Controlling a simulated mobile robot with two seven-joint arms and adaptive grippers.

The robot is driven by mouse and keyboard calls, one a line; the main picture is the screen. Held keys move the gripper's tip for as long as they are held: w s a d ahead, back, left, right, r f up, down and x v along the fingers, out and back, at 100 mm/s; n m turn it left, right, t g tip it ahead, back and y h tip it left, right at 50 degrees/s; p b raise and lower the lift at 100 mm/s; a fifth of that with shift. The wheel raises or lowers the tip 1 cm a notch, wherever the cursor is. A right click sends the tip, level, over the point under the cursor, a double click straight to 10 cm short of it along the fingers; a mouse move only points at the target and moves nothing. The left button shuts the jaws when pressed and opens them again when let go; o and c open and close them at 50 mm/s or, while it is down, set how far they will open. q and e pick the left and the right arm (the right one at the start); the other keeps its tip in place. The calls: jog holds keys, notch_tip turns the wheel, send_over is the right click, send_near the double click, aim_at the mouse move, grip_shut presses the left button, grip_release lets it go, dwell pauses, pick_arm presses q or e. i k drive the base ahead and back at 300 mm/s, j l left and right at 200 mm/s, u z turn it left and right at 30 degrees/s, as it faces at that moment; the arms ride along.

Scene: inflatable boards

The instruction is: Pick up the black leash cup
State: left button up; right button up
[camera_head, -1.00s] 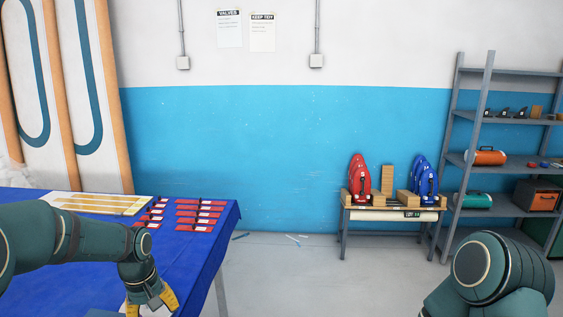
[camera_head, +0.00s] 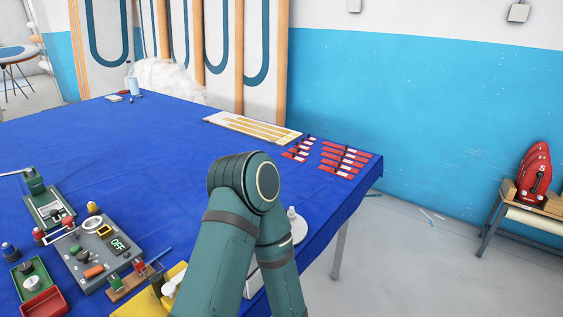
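I cannot pick out the black leash cup for certain. Small dark parts lie among the tools at the lower left of the blue-covered table (camera_head: 150,165), but they are too small to name. One of my arms stands bent across the lower middle of the view and hides part of the table. No gripper fingers show in this view.
A grey test box (camera_head: 100,252), green tray (camera_head: 18,287), red tray (camera_head: 45,303) and yellow tray (camera_head: 150,301) crowd the near left. Several red pieces (camera_head: 343,160) and a pale panel (camera_head: 253,130) lie farther back. The table's middle left is clear.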

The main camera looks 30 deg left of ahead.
aim_at(26, 267)
jog(key=k, duration=0.45)
jog(key=k+u, duration=0.2)
jog(key=k, duration=0.2)
jog(key=k+j+u, duration=0.25)
jog(key=k, duration=0.15)
jog(key=l+u, duration=0.1)
jog(key=u, duration=1.5)
jog(key=l+u, duration=0.55)
jog(key=u, duration=0.25)
jog(key=k+l, duration=0.1)
jog(key=l, duration=0.4)
jog(key=k+l, duration=0.1)
jog(key=l, duration=0.35)
jog(key=i+l, duration=0.2)
jog(key=l, duration=0.15)
jog(key=k+u, duration=0.25)
jog(key=k, duration=0.25)
jog(key=i+j+u, duration=0.15)
jog(key=u, duration=0.25)
jog(key=i+u, duration=0.45)
jog(key=k+j, duration=0.05)
jog(key=k, duration=0.05)
